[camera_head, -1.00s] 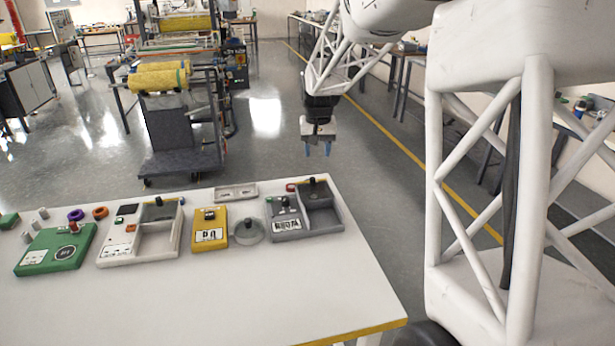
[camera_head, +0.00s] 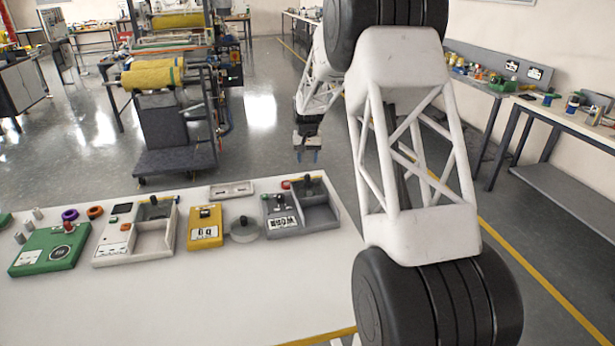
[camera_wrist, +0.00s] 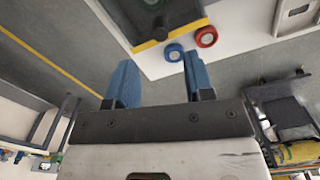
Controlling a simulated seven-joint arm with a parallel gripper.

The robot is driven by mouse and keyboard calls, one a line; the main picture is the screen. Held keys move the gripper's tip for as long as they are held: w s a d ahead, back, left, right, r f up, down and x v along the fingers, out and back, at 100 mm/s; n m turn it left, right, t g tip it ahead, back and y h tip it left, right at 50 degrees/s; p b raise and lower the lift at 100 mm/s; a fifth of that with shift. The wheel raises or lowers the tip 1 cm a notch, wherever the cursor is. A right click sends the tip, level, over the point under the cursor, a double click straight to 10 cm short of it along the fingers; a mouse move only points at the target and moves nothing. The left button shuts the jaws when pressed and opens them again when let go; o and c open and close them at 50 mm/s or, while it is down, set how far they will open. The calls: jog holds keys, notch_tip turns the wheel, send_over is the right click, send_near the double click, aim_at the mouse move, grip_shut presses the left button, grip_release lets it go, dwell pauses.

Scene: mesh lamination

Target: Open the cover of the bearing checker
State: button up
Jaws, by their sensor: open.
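Several small devices stand in a row on the white table; I cannot tell by name which one is the bearing checker. At the right end is a grey device (camera_head: 318,219) with two open bays, a printed label and a dark knob (camera_head: 309,183) at its back. It shows in part at the top of the wrist view, with a yellow edge strip (camera_wrist: 172,36) and a black knob (camera_wrist: 160,29). A white device (camera_head: 118,257) with a dark lidded bay and a knob stands further left. My gripper (camera_head: 308,155) is open and empty, above and beyond the table's back edge, apart from everything.
A yellow device (camera_head: 205,239) and a round, see-through disc with a knob (camera_head: 244,237) stand between them. A green device (camera_head: 48,256) is at left. A blue ring (camera_wrist: 173,52) and a red ring (camera_wrist: 206,37) lie near the back edge. The table's front is clear.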

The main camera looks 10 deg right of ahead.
aim_at(308, 175)
jog(key=shift+f, duration=0.2)
dwell(0.3)
jog(key=shift+f, duration=3.75)
grip_shut()
